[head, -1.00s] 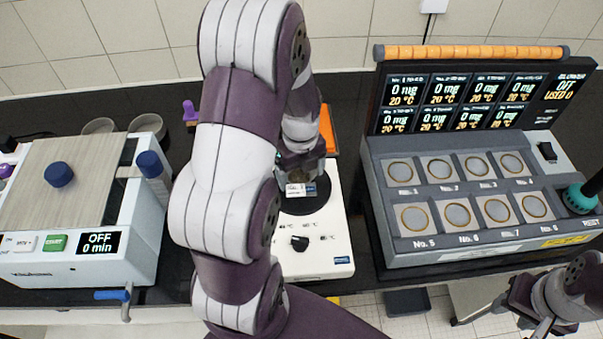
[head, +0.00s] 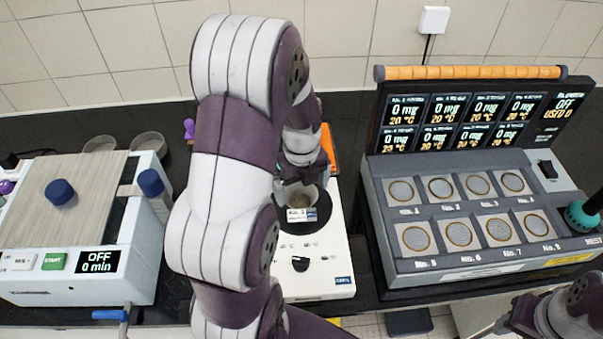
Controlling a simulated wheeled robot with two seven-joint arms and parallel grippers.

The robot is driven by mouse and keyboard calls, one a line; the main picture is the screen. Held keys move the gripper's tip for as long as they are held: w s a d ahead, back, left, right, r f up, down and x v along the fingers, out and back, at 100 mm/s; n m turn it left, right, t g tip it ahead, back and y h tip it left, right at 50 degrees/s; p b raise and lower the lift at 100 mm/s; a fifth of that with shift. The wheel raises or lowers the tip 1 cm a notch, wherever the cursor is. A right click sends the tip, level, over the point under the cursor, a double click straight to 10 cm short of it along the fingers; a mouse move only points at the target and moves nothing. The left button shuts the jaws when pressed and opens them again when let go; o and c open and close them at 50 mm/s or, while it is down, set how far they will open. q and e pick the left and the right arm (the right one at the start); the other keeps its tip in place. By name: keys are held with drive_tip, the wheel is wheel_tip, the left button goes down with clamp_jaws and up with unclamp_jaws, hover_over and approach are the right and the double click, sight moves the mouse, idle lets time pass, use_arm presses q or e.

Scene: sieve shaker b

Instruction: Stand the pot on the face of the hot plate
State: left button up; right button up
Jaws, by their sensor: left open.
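The pot (head: 300,203), a small grey cup with a white label on its front, appears upright on the round dark face of the hot plate (head: 318,245). The hot plate is a white box with a black knob at its front. My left gripper (head: 302,184) is open at the pot's rim, just above and behind it. Its fingertips are partly hidden, and I cannot tell whether they touch the pot. My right gripper (head: 512,318) is only partly in view at the lower right, far from the pot, its fingers unclear.
A grey instrument (head: 385,220) with several round wells and a screen stands to the right. A white device (head: 130,270) with a wood-look top stands to the left. An orange item (head: 328,148) lies behind the hot plate. My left arm covers much of the middle.

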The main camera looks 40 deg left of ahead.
sight(301, 206)
use_arm(q)
wheel_tip(301, 206, up, 8)
drive_tip(key=s+d+f+n, duration=0.2)
drive_tip(key=d+n, duration=0.3)
drive_tip(key=n, duration=0.6)
drive_tip(key=s+d+f+n+t, duration=0.1)
drive_tip(key=s+d+f+n, duration=0.2)
drive_tip(key=n, duration=0.9)
drive_tip(key=s+d, duration=0.1)
drive_tip(key=d, duration=0.2)
drive_tip(key=shift+d+f, duration=0.2)
drive_tip(key=shift+s+r, duration=0.1)
drive_tip(key=shift+s, duration=0.05)
